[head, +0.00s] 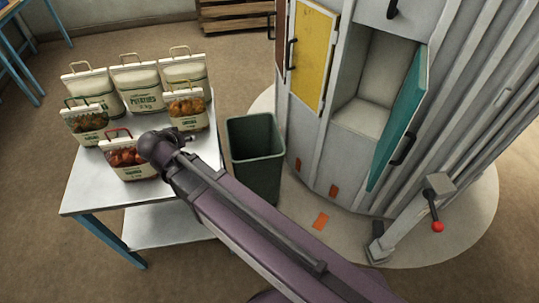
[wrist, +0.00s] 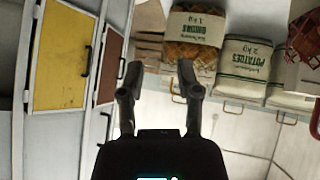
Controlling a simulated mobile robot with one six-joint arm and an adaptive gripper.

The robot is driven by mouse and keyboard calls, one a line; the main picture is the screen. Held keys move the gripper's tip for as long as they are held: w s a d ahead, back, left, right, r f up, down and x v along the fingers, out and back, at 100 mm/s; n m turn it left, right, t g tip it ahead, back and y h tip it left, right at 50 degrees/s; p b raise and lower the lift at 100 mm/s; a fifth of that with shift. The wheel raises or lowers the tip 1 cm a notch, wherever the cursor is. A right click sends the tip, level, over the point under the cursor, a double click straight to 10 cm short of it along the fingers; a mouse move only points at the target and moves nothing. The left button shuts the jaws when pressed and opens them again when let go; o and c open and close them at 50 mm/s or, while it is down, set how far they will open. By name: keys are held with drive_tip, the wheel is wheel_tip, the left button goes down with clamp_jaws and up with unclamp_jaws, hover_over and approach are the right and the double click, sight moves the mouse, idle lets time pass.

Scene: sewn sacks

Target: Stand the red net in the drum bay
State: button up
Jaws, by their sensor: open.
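The red net (head: 124,157) stands upright at the front of the metal table, with a white band and a red handle. In the wrist view part of the red net (wrist: 306,40) shows at the top right, cut off by the edge. My gripper (wrist: 160,82) is open, with nothing between its fingers. In the head view its dark wrist end is just right of the red net, and the fingers cannot be made out. The grey drum's bay (head: 377,82) is open and looks empty, its teal door (head: 401,118) swung out to the right.
Several white potato sacks (head: 137,88) stand behind the red net, with an orange onion net (head: 188,110) and another net (head: 87,123) in front of them. A green bin (head: 255,155) stands between the table (head: 85,188) and the drum. A yellow door (head: 313,55) is left of the bay.

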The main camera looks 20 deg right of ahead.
drive_tip(key=s+d+f+g+y, duration=0.1)
drive_tip(key=s+d+f+g, duration=0.1)
drive_tip(key=d, duration=0.6)
drive_tip(key=s+d+f+n+g+y, duration=0.1)
drive_tip(key=s+d+f+g, duration=0.1)
drive_tip(key=d, duration=0.6)
drive_tip(key=s+d+f+g+y, duration=0.2)
drive_tip(key=s+d+g, duration=0.2)
drive_tip(key=d, duration=0.5)
drive_tip(key=shift+s+n+g, duration=0.3)
drive_tip(key=shift+n, duration=0.1)
wheel_tip(320, 180, up, 3)
drive_tip(key=p, duration=0.2)
drive_tip(key=shift+f+p, duration=0.1)
drive_tip(key=shift+p, duration=0.25)
drive_tip(key=shift+a, duration=0.1)
